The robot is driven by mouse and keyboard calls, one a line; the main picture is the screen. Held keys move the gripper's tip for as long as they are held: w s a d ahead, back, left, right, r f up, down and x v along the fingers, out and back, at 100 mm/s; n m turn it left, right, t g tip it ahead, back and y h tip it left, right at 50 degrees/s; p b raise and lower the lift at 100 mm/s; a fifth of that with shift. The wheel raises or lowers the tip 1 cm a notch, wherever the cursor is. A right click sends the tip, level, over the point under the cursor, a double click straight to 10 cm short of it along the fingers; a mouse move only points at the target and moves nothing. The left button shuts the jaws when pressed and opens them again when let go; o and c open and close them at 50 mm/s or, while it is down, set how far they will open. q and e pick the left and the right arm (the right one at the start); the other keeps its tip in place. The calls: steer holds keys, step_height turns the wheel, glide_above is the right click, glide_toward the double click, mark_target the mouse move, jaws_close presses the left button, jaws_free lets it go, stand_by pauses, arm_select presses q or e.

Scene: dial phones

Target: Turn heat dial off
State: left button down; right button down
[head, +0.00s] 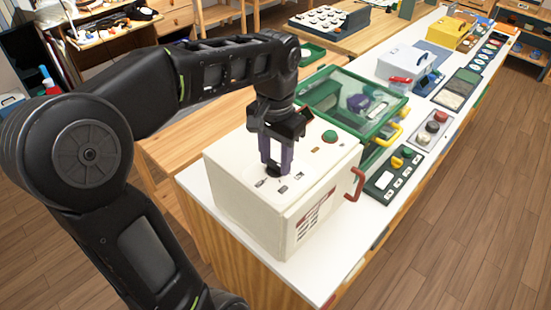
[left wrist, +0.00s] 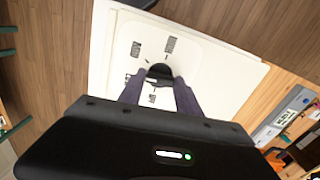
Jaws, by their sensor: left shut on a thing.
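A white box (head: 235,190) with a red side handle (head: 356,184) stands at the near end of the white counter. On its top is a pale dial plate with dark markings, seen in the left wrist view (left wrist: 190,55). A black dial (left wrist: 159,72) sits on that plate. My left gripper (head: 274,170) points straight down onto the box top, its purple fingers shut on the black dial. The fingers (left wrist: 160,85) cover parts of the dial and its plate in the left wrist view. The dial's exact pointing direction is hard to tell. My right gripper is not in view.
A green dial (head: 329,137) sits on the same box top, right of my gripper. Behind the box is a green-framed clear case (head: 350,100) with a yellow handle. A dark knob panel (head: 392,175) lies to its right. More panels and boxes line the counter further back.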

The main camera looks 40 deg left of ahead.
arm_select(q)
steer(key=n, duration=0.4)
steer(key=shift+n+b, duration=0.3)
steer(key=shift+b, duration=0.05)
steer(key=n, duration=0.3)
steer(key=shift+n, duration=0.4)
steer(key=n+b, duration=0.1)
steer(key=n, duration=0.7)
steer(key=shift+n, duration=0.3)
steer(key=c, duration=0.8)
jaws_free()
steer(key=shift+c, duration=0.2)
